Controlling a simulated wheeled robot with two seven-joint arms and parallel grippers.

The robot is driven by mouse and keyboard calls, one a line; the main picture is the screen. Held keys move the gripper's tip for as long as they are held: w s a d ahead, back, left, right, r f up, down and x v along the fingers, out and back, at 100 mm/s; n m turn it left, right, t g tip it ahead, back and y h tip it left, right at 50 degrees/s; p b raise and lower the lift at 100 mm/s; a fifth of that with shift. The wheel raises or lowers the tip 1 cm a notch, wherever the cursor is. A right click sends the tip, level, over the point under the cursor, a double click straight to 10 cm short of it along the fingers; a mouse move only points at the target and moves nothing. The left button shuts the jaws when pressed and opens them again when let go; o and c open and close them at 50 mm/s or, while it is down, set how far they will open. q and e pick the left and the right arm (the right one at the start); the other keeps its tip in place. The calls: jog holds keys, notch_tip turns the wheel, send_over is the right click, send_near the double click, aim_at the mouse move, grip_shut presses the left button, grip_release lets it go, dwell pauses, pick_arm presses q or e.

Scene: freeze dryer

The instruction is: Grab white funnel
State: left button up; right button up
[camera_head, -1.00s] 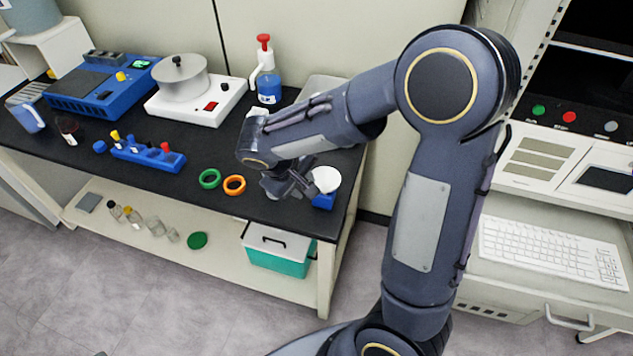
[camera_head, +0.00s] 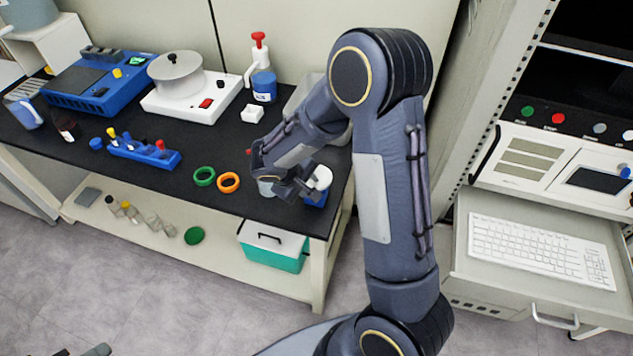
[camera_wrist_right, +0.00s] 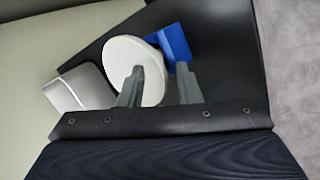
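The white funnel (camera_head: 322,176) shows its wide round mouth near the right front corner of the black bench, by a blue holder (camera_head: 317,199). It also shows in the right wrist view as a white disc (camera_wrist_right: 122,58), beside the blue holder (camera_wrist_right: 173,41). My right gripper (camera_head: 306,187) is right at the funnel. In the wrist view its fingers (camera_wrist_right: 160,67) are apart: one overlaps the disc, the other lies right of its rim. The rim is between them; contact cannot be told. A small dark piece at the bottom left edge may be my left gripper (camera_head: 97,350).
A green ring (camera_head: 204,176) and an orange ring (camera_head: 229,182) lie left of my right gripper. A pale tray (camera_head: 298,98) lies behind the arm. A blue-liquid bottle (camera_head: 264,86) and a small white block (camera_head: 252,113) stand farther back. A keyboard drawer (camera_head: 540,250) is at right.

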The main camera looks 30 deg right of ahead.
jog(key=shift+c, duration=0.4)
grip_shut()
